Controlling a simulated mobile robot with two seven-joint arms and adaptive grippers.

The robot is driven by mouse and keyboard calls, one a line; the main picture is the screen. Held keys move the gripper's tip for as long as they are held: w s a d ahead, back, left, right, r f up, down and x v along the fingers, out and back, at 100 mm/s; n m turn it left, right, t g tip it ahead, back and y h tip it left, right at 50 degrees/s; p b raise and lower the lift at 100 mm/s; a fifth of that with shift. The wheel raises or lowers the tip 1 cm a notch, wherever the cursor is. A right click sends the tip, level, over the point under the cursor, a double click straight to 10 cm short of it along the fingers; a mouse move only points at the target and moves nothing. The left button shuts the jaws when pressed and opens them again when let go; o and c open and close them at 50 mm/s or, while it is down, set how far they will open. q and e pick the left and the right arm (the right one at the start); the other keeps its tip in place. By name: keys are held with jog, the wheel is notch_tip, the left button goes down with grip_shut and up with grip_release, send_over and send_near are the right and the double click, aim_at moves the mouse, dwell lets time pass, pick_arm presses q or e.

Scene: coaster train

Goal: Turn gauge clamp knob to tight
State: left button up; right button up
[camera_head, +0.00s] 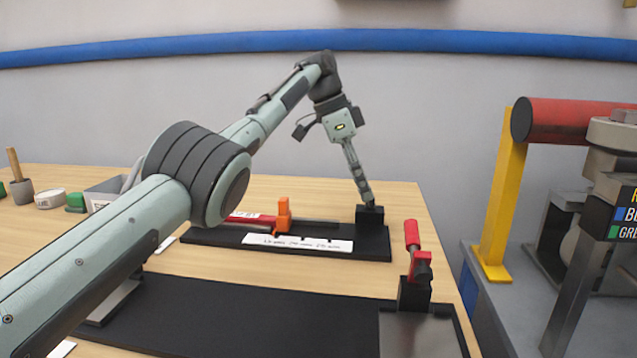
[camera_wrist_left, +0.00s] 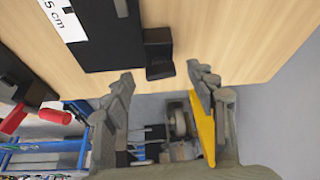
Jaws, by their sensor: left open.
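The gauge is a long black base (camera_head: 212,237) on the wooden table with a white printed scale strip (camera_head: 297,243). An orange upright piece (camera_head: 283,215) stands beside a red bar (camera_head: 243,218) on it. A black block (camera_head: 371,219) stands at its right end; it also shows in the wrist view (camera_wrist_left: 158,60). I cannot make out for certain which part is the clamp knob. My left gripper (camera_head: 367,196) points down at the black block from above. In the wrist view its fingers (camera_wrist_left: 160,74) are spread, with the block just beyond the tips. Contact cannot be told.
A red-handled clamp (camera_head: 413,237) stands on a dark fixture (camera_head: 250,305) in front. A yellow post (camera_head: 503,190) with a red roller (camera_head: 570,121) stands right of the table. My left arm covers part of the table's left side, where a grey pot (camera_head: 22,191) stands.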

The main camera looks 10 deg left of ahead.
pick_arm(q)
jog(key=a, duration=0.3)
jog(key=s+a, duration=0.1)
jog(key=a, duration=0.3)
jog(key=s+a, duration=0.1)
jog(key=a, duration=0.2)
jog(key=shift+a+f, duration=0.1)
jog(key=shift+a, duration=0.3)
